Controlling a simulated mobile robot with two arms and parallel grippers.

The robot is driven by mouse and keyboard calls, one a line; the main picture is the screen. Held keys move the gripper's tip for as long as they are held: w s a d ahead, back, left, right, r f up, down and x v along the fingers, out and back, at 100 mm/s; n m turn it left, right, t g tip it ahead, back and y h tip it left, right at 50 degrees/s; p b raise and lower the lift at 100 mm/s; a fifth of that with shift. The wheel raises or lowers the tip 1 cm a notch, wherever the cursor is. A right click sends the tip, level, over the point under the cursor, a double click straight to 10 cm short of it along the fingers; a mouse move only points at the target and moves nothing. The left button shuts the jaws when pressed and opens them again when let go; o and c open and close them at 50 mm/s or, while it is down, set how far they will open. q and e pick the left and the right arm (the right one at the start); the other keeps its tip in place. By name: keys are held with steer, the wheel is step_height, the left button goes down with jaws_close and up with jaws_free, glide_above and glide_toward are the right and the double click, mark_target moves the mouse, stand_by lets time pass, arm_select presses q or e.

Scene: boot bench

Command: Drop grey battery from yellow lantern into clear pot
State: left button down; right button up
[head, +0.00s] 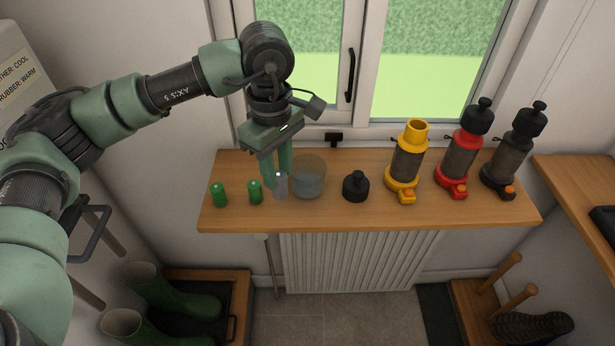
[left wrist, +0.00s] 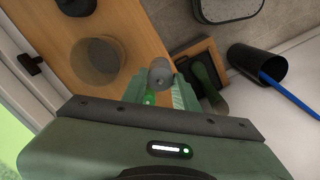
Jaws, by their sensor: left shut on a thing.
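The grey battery (head: 280,186) is upright between the fingertips of my left gripper (head: 278,174), which is shut on it. The battery's end also shows in the left wrist view (left wrist: 160,74). The clear pot (head: 310,183) stands on the wooden shelf just right of the battery and looks empty. It shows in the left wrist view (left wrist: 95,62) beside the gripper. The battery is beside the pot, not over its mouth; its exact height is hard to tell. The yellow lantern (head: 407,165) stands farther right with its top open. My right gripper is not in view.
Two green batteries (head: 218,195) (head: 255,191) stand left of the gripper on the shelf (head: 330,213). A black cap (head: 355,187) sits between pot and yellow lantern. A red lantern (head: 459,150) and a black lantern (head: 512,155) stand at the right. The window is behind.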

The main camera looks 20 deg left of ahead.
arm_select(q)
steer(key=w+n+p, duration=0.1)
steer(key=w+n, duration=0.3)
steer(key=n, duration=0.5)
steer(key=w+d+r+n+p, duration=0.1)
steer(key=w+n, duration=0.2)
steer(key=n, duration=0.7)
steer(key=w+n+p, duration=0.1)
steer(key=w+n, duration=0.3)
steer(key=n, duration=0.5)
steer(key=shift+n, duration=0.3)
step_height(320, 180, down, 6)
steer(key=b, duration=0.3)
steer(key=shift+s+d, duration=0.1)
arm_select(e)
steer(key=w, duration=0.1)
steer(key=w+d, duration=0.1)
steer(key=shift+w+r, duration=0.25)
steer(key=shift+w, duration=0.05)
